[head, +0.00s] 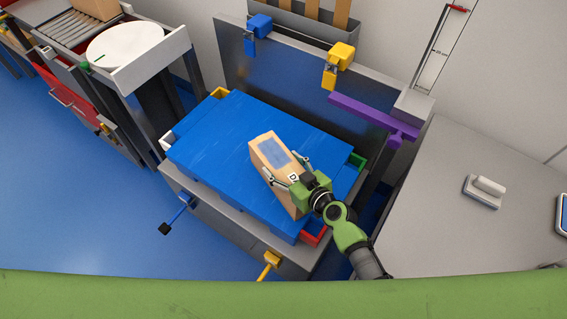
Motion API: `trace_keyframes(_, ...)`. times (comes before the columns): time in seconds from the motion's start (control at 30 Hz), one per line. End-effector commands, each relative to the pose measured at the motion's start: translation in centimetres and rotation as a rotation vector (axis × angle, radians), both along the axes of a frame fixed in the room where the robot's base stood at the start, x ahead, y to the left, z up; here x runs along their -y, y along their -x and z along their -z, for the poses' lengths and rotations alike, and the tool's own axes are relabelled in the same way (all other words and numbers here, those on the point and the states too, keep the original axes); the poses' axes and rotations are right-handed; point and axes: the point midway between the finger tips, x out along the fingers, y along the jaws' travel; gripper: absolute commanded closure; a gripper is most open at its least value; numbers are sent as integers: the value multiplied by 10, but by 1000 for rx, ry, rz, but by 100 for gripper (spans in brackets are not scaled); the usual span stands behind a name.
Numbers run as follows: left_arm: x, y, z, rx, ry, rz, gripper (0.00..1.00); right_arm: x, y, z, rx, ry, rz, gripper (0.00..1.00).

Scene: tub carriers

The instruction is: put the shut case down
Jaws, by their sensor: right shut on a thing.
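The shut case (266,150) is a tan box with a blue patch on its upper face. It is at the right part of the blue slatted platform (215,135), long side slanting down to the right. My right gripper (287,170) is shut on the case, with a finger on either side of it near its middle. The gripper and wrist hide part of the case's right side. I cannot tell whether the case's underside touches the platform or hangs just above it. My left gripper is not in view.
Coloured corner brackets, among them red (314,238) and green (357,160), edge the platform. A grey panel with a purple bar (365,112) stands behind it. A grey table (465,225) is at right, and a round white disc (125,45) upper left. The platform's left part is clear.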

Motion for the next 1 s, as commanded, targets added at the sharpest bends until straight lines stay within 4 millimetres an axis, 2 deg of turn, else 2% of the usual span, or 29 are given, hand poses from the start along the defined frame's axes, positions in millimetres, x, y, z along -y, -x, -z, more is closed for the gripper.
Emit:
trace_keyframes(0.03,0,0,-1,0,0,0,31,-1,-3,-6,10,-4,2,94)
trace_keyframes(0.23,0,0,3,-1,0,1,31,0,-3,-3,10,-5,3,94)
trace_keyframes(0.27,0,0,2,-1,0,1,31,0,0,1,0,0,0,30)
trace_keyframes(0.3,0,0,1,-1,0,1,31,0,0,1,-1,-1,0,21)
trace_keyframes(0.7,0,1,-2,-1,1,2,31,0,0,-3,-1,-1,0,21)
trace_keyframes(0.87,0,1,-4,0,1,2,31,12,16,-7,0,3,0,21)
trace_keyframes(1.0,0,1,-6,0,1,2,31,27,39,-17,-1,2,1,21)
